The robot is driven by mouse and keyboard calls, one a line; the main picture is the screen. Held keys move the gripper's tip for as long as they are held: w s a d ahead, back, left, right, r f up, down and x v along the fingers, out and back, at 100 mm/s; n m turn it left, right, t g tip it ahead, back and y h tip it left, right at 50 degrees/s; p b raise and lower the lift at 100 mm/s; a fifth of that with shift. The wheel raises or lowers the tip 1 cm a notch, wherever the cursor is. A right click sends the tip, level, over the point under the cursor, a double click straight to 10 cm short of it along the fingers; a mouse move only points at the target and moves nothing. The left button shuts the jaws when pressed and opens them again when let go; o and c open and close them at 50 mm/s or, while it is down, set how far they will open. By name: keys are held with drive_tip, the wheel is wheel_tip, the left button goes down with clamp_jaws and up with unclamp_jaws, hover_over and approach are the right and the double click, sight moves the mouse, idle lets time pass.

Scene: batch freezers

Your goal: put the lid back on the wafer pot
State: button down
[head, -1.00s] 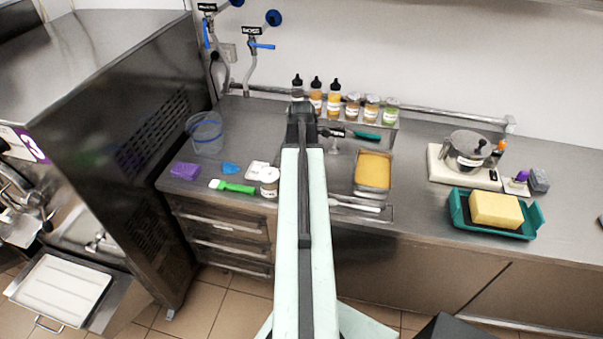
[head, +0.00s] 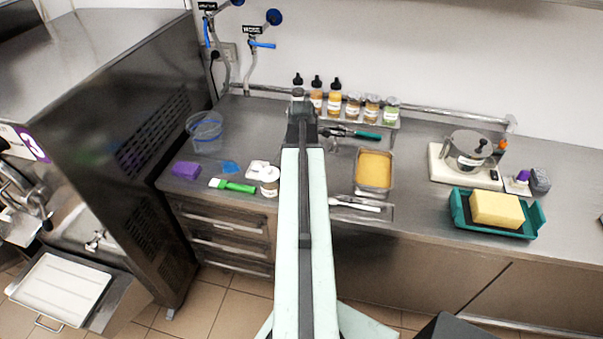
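A small round pot (head: 269,182) with a white label stands near the counter's front edge, just left of my arm. It looks like the wafer pot, but its label is too small to read. A flat white item (head: 257,168) lies behind it to the left; I cannot tell if it is the lid. My arm reaches forward over the counter, and my gripper (head: 301,112) is at its dark far end, behind and to the right of the pot. Its fingers are not clear, and the arm hides the counter beneath it.
A green-handled spatula (head: 233,186), purple block (head: 186,170) and clear jug (head: 206,132) are left of the pot. A yellow-filled pan (head: 373,170) and bottles (head: 334,98) are right of and behind my arm. A teal tray (head: 462,214) sits farther right.

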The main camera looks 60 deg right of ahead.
drive_tip(key=c, duration=0.7)
unclamp_jaws()
drive_tip(key=shift+r, duration=0.15)
wheel_tip(320, 180, up, 7)
drive_tip(key=p, duration=0.7)
drive_tip(key=shift+c, duration=0.5)
clamp_jaws()
